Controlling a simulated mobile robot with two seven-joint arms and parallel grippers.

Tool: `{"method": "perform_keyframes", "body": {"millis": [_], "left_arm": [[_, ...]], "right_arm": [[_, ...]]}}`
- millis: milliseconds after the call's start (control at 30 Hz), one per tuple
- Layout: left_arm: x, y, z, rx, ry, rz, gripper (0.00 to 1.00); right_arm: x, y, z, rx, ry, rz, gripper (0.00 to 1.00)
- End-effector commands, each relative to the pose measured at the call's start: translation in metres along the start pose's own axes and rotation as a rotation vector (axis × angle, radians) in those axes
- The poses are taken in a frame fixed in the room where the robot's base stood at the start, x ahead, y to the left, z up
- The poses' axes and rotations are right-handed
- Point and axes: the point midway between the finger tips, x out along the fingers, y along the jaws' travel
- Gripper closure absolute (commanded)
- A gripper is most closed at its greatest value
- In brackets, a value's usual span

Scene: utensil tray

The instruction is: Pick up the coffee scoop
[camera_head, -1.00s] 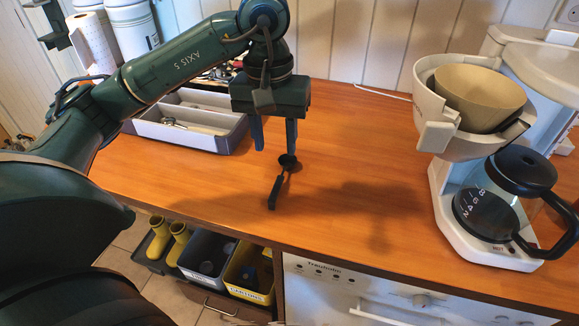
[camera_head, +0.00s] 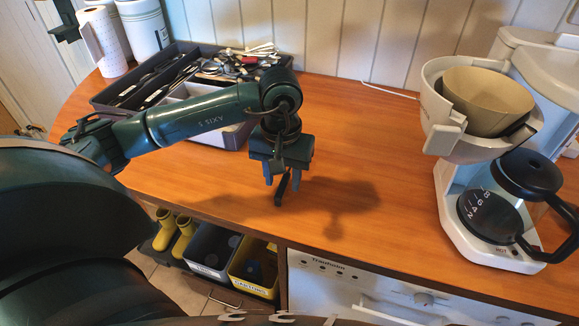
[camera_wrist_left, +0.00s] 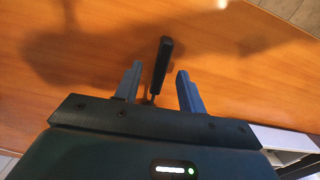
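The black coffee scoop (camera_head: 281,190) lies on the wooden counter. Its dark handle also shows in the left wrist view (camera_wrist_left: 162,62), while its bowl is hidden by my gripper in both views. My left gripper (camera_head: 282,184) is low over the scoop, pointing down. In the left wrist view its two blue-grey fingers (camera_wrist_left: 160,70) are apart, one on each side of the handle, with a gap to each side. My right gripper is not in view.
A utensil tray (camera_head: 232,137) with cutlery stands behind my left arm. A white coffee maker (camera_head: 450,215) with a glass carafe (camera_head: 490,215) stands at the right. The counter (camera_head: 385,150) between them is clear. Open bins are below the front edge.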

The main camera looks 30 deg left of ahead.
Motion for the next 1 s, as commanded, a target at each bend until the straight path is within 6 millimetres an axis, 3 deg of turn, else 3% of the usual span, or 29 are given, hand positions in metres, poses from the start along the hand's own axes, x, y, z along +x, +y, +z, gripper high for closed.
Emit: {"method": "perform_keyframes", "body": {"millis": [300, 800, 1000], "left_arm": [[0.0085, -0.0001, 0.0, 0.0, 0.0, 0.0, 0.6], [0.0079, 0.0, 0.0001, 0.0, 0.0, 0.0, 1.0], [0.0078, 0.0, 0.0, 0.0, 0.001, 0.0, 1.0]], "right_arm": [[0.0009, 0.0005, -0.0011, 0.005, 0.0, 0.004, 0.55], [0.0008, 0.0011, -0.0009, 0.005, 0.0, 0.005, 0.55], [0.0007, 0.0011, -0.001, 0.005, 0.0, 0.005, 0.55]]}}
